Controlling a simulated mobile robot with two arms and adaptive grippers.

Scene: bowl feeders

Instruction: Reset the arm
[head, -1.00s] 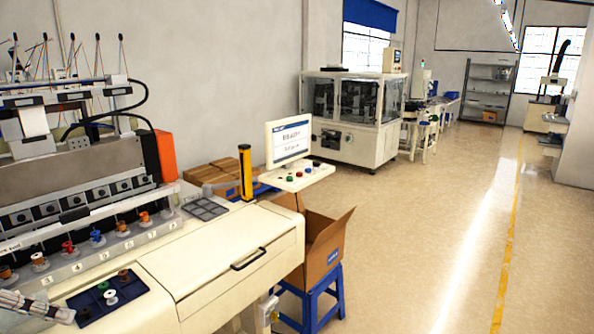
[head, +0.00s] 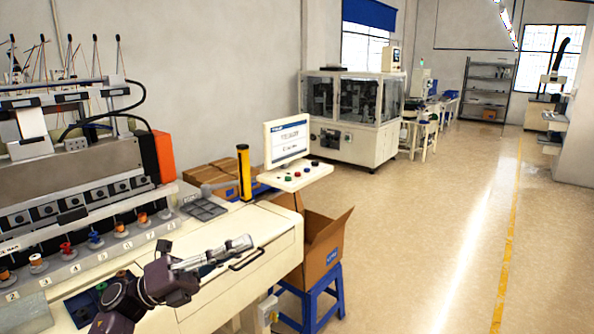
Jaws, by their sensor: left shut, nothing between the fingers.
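My left gripper (head: 246,242) is in the head view, with its dark arm coming up from the bottom left. It is shut and empty. My arm and gripper hide part of the dark blue tray (head: 80,304) at the bottom left. My right gripper is not in view.
Coloured spools stand in a numbered row, among them a red one (head: 67,250). A yellow post (head: 244,172) and a monitor (head: 287,140) stand beyond the gripper. An open cardboard box (head: 318,262) sits on a blue stool (head: 325,295). The floor at right is clear.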

